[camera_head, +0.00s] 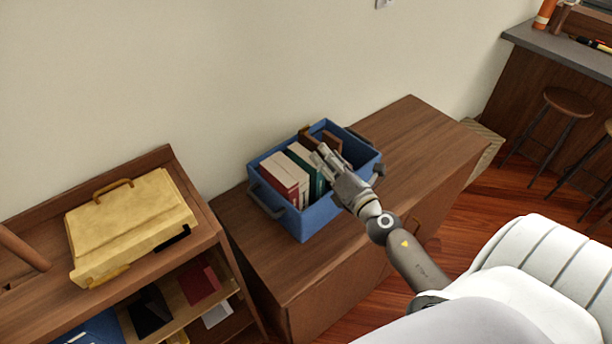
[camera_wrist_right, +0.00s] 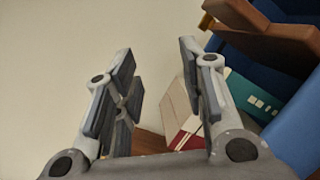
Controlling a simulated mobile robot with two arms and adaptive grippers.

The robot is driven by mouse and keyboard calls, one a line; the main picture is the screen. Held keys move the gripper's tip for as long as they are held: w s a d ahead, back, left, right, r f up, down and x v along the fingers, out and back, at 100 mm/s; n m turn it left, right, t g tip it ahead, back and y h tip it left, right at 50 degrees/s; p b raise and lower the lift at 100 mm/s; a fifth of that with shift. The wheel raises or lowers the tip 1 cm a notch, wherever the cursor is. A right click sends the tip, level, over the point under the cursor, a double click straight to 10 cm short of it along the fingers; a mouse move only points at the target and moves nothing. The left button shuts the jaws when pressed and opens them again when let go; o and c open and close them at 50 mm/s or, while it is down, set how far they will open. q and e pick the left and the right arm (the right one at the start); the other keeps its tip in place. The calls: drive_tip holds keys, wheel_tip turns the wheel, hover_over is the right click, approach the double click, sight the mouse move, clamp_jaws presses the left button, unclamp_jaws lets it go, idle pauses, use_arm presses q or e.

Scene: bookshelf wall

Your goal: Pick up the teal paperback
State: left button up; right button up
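The teal paperback (camera_head: 317,183) stands among other books in a blue bin (camera_head: 322,219) on the wooden cabinet. In the right wrist view the teal paperback (camera_wrist_right: 246,96) shows to the right of the right-hand finger, outside the gap between the fingers, and is partly covered by that finger. My right gripper (camera_head: 324,157) is over the bin, close to the teal book. In the wrist view the right gripper (camera_wrist_right: 160,80) has its fingers spread, with nothing held between them. Whether a finger touches any book I cannot tell. My left gripper is not in view.
A red book (camera_head: 278,180) and a cream book (camera_head: 299,167) stand left of the teal one. Brown wooden pieces (camera_head: 325,136) are at the bin's back. A yellow case (camera_head: 130,224) lies on the left shelf. The cabinet top (camera_head: 415,135) right of the bin is clear.

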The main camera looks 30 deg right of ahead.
drive_tip(key=w+f+n+g+y, duration=0.1)
drive_tip(key=f+n+g+y, duration=0.15)
drive_tip(key=n, duration=0.55)
drive_tip(key=n+g, duration=0.2)
drive_tip(key=n, duration=0.3)
approach(306, 165)
wheel_tip(306, 165, down, 2)
drive_tip(key=w+d, duration=0.2)
drive_tip(key=shift+y, duration=0.45)
drive_tip(key=b+x, duration=0.2)
drive_tip(key=x, duration=0.1)
drive_tip(key=b+x, duration=0.1)
drive_tip(key=x, duration=0.2)
drive_tip(key=b+x, duration=0.2)
drive_tip(key=x, duration=0.2)
drive_tip(key=shift+f+b, duration=0.3)
drive_tip(key=shift+f, duration=0.1)
drive_tip(key=shift+w+g, duration=0.15)
drive_tip(key=shift+g, duration=0.1)
drive_tip(key=shift+r, duration=0.1)
drive_tip(key=shift+c, duration=0.4)
clamp_jaws()
